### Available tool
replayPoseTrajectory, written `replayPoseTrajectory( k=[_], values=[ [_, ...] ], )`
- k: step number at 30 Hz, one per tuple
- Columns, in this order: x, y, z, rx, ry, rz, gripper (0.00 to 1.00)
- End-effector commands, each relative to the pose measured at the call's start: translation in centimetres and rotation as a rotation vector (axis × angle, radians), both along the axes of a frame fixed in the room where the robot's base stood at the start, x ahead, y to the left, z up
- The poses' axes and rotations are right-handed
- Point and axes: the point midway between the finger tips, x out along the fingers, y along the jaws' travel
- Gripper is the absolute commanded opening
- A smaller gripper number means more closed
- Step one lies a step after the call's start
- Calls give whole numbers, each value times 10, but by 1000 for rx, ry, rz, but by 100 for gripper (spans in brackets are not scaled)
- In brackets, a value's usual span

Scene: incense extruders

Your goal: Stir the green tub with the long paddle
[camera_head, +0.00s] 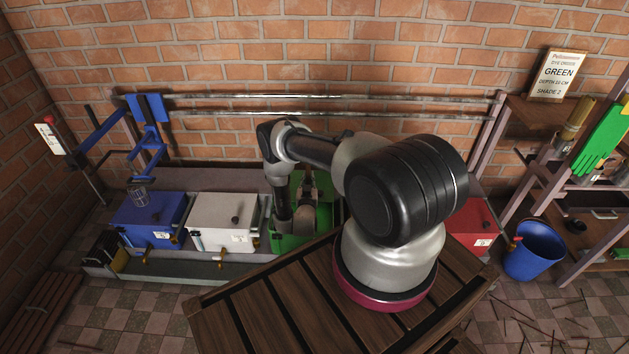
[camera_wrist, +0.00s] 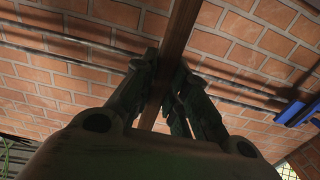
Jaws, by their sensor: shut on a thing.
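The green tub (camera_head: 290,242) stands in the row of tubs along the wall, between the white tub and the red tub. My gripper (camera_wrist: 166,68) is shut on a long brown wooden shaft (camera_wrist: 181,28), the long paddle, which runs between the fingers in the wrist view. In the head view my wrist is over the green tub. Whether the paddle's lower end is inside the tub cannot be seen.
A blue tub (camera_head: 150,222) and a white tub (camera_head: 224,222) stand left of the green one, a red tub (camera_head: 472,228) right. Metal rails (camera_head: 330,97) run along the brick wall. A blue bucket (camera_head: 534,249) stands by the right shelf. A sign (camera_head: 557,76) reads GREEN.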

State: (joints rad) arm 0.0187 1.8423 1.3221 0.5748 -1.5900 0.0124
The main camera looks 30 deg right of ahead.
Motion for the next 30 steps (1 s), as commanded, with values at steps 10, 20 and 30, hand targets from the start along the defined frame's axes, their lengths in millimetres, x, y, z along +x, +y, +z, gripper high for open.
replayPoseTrajectory(
  k=[10, 20, 30],
  values=[
    [18, 28, 0, -1, -1, 1, 0],
    [20, 29, 21, 0, 0, -1, 0],
    [20, 29, 59, 0, -1, 0, 0]
  ],
)
